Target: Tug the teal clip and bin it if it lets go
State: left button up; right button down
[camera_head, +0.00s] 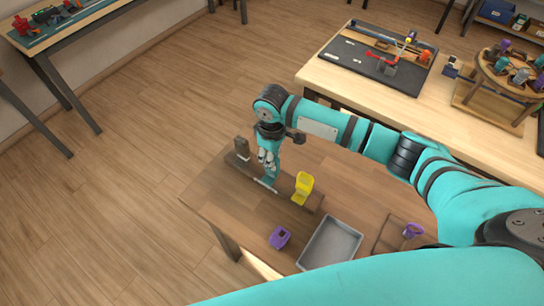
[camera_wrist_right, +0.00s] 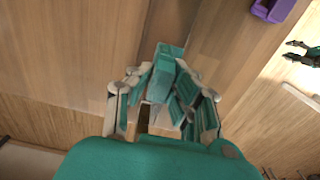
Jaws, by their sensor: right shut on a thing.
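My right gripper (camera_head: 267,163) points down over the wooden table, with its fingers shut on the teal clip (camera_head: 271,178). The clip also shows between the fingers (camera_wrist_right: 162,92) in the wrist view, where the teal clip (camera_wrist_right: 163,66) sticks out past them. In the head view the clip's lower end is at the long brown rail (camera_head: 285,191). Whether it still grips the rail I cannot tell. A shallow grey tray (camera_head: 331,246) lies on the table, to the right and nearer the front. My left gripper is out of view.
A yellow clip (camera_head: 303,187) stands on the rail right of the gripper, and a dark block (camera_head: 242,148) stands at its left end. A purple clip (camera_head: 280,238) lies left of the tray. Another purple piece (camera_head: 413,231) is on a brown board to the right.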

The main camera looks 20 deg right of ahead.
jog(key=shift+w+r, duration=0.1)
jog(key=shift+r, duration=0.05)
dwell(0.4)
jog(key=shift+p, duration=0.45)
jog(key=c, duration=0.9)
grip_release()
jog(key=shift+f, duration=0.2)
jog(key=shift+o, duration=0.2)
notch_tip(320, 180, up, 6)
jog(key=p, duration=0.6)
jog(key=shift+p, duration=0.3)
